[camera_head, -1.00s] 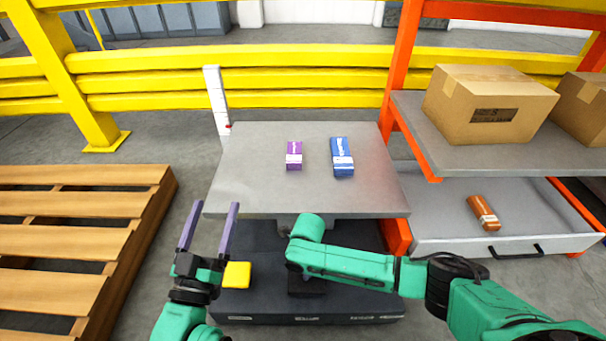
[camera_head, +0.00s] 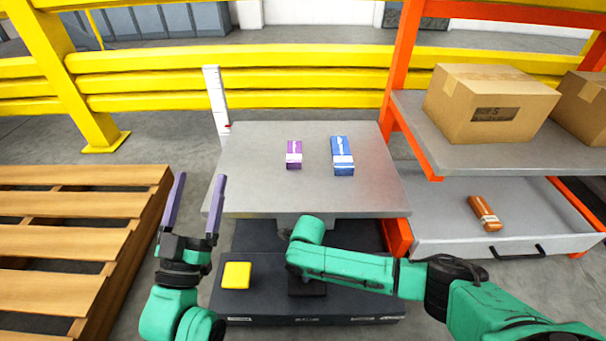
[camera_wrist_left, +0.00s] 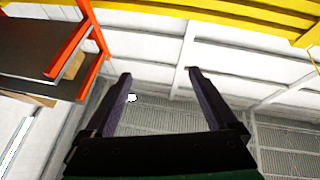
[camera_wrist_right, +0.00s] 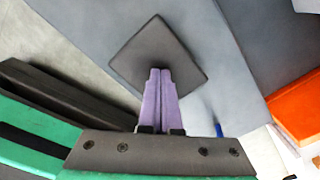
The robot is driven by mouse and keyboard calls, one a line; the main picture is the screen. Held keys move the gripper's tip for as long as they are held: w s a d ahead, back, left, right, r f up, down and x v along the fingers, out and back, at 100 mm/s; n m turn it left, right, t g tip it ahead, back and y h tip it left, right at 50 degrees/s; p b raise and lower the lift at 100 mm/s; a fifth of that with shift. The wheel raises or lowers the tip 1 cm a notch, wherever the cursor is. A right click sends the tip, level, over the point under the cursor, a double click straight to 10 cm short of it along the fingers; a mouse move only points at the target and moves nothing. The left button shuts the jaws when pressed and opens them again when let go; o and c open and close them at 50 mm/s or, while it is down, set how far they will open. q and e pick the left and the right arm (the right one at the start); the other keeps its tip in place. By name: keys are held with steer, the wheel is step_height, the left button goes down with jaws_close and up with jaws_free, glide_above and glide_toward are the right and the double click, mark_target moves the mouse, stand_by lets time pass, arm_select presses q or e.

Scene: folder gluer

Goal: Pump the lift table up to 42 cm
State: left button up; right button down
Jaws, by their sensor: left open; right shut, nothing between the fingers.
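The lift table's grey top (camera_head: 255,185) is raised over its dark base (camera_head: 255,305). A white upright scale (camera_head: 216,98) with a small red mark stands at the table's back left corner. A yellow pad (camera_head: 236,275) and a dark pad (camera_head: 307,288) sit on the base's front. My left gripper (camera_head: 199,180) is open and empty, left of the table top; it also shows in the left wrist view (camera_wrist_left: 157,75). My right gripper (camera_wrist_right: 159,72) is shut and empty, its fingertips over the dark square pad (camera_wrist_right: 158,50); contact is unclear. My arm hides it in the head view.
A purple box (camera_head: 294,155) and a blue box (camera_head: 342,157) stand on the table top. A wooden pallet (camera_head: 75,230) lies left. An orange rack with cartons (camera_head: 490,105) and an open drawer (camera_head: 450,225) is right. Yellow rails (camera_head: 300,85) run behind.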

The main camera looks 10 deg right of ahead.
steer(key=shift+s+a, duration=0.1)
steer(key=shift+a, duration=0.05)
steer(key=shift+r+p, duration=0.75)
steer(key=shift+p, duration=0.15)
arm_select(q)
steer(key=s+d+f+n+g+y, duration=0.1)
steer(key=s+f+g, duration=0.25)
steer(key=f, duration=0.55)
steer(key=s+f+g+p, duration=0.1)
steer(key=s+f+g, duration=0.25)
steer(key=f, duration=0.55)
steer(key=s+d+f+n+g+y, duration=0.1)
steer(key=s+f+g, duration=0.3)
steer(key=f, duration=0.6)
arm_select(e)
steer(key=shift+d+r, duration=0.2)
steer(key=shift+r, duration=0.5)
steer(key=shift+r+p, duration=0.65)
steer(key=shift+p, duration=0.25)
arm_select(q)
step_height(320, 180, up, 6)
steer(key=s+m+p, duration=0.1)
steer(key=p, duration=0.3)
steer(key=shift+s+r+p, duration=0.2)
steer(key=shift+s+p, duration=0.15)
steer(key=shift+s, duration=0.05)
arm_select(e)
step_height(320, 180, up, 4)
steer(key=shift+r, duration=0.25)
